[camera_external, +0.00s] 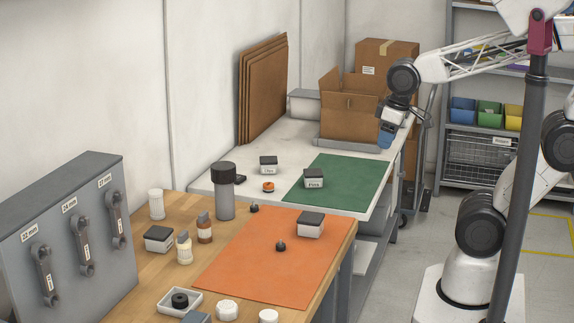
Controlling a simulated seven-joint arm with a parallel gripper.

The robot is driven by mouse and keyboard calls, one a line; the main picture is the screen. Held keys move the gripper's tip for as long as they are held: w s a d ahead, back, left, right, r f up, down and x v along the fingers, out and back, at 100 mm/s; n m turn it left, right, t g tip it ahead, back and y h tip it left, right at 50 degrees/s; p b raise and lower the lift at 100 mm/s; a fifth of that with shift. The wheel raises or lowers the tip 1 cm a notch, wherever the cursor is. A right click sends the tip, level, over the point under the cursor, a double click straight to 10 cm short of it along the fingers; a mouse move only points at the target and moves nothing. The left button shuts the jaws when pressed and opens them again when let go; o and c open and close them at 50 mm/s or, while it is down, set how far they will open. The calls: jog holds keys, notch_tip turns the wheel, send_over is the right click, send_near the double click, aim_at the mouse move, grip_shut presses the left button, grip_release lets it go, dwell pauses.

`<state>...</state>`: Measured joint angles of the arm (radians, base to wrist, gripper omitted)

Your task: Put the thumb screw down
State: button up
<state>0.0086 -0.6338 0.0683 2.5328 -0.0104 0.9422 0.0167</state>
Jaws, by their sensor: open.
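A small black knob-like piece, which looks like a thumb screw (280,246), stands on the orange mat (235,273). A similar small black piece (254,208) sits near the mat's back edge, beside the dark grey cylinder. I cannot tell for sure which one the task names. My gripper (385,142) is at the upper right, above the right side of the white table near the open cardboard box, well away from both black pieces. It is open, its fingertips are small in the picture, and I see nothing held in it.
A green mat (345,185) lies on the white table (225,186). Small black-lidded boxes stand on both mats (311,225) (313,178). A tall grey cylinder (225,195), small bottles (184,248) and a white tray (195,312) crowd the wooden bench. Cardboard box (345,112) stands behind.

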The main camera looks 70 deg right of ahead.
jog(key=shift+o, duration=0.4)
jog(key=shift+w, duration=0.15)
jog(key=n+g, duration=0.3)
jog(key=n, duration=2.5)
send_over(281, 240)
jog(key=f, duration=1.6)
jog(key=shift+d+f, duration=0.3)
jog(key=shift+w+a+f+n, duration=0.1)
jog(key=shift+a+f+n, duration=0.15)
jog(key=shift+n, duration=0.25)
jog(key=shift+f, duration=1.3)
